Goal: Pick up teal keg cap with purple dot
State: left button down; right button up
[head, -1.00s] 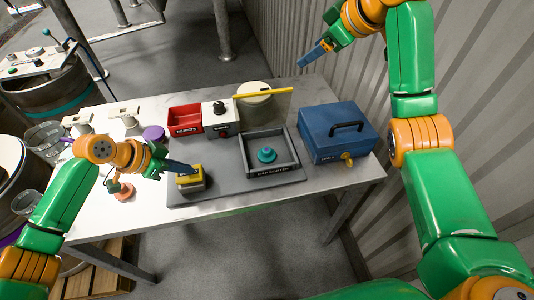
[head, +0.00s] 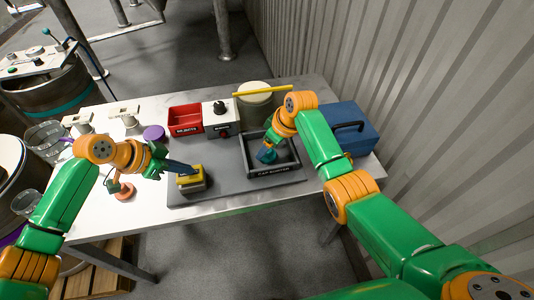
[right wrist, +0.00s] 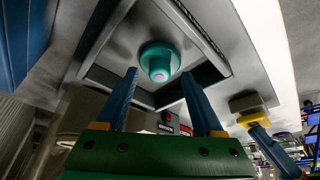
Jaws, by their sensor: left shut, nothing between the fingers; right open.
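The teal keg cap (right wrist: 159,61) sits in the dark square tray (head: 285,171), and a pale purple spot shows on it in the right wrist view. My right gripper (right wrist: 159,77) is open, with its two blue fingers pointing at the cap, one to each side in that view. I cannot tell whether they reach around it. In the head view my right gripper (head: 266,156) is over the tray and hides most or all of the cap. My left gripper (head: 192,171) is shut and empty, at the yellow-topped block (head: 190,180); contact is unclear.
A red bin (head: 185,120) and a white box with a black knob (head: 220,118) stand behind the mat. A blue case (head: 352,120) is right of the tray, partly hidden by my right arm. A yellow bar (head: 262,91) crosses above a round pale container (head: 256,98).

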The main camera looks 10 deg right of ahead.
jog(key=shift+w+a+f, duration=0.1)
jog(key=shift+f, duration=0.2)
grip_shut()
notch_tip(320, 180, up, 15)
jog(key=s+a+r, duration=0.2)
jog(key=s+r, duration=0.2)
jog(key=s, duration=0.8)
jog(key=shift+a, duration=0.15)
jog(key=shift+w, duration=0.1)
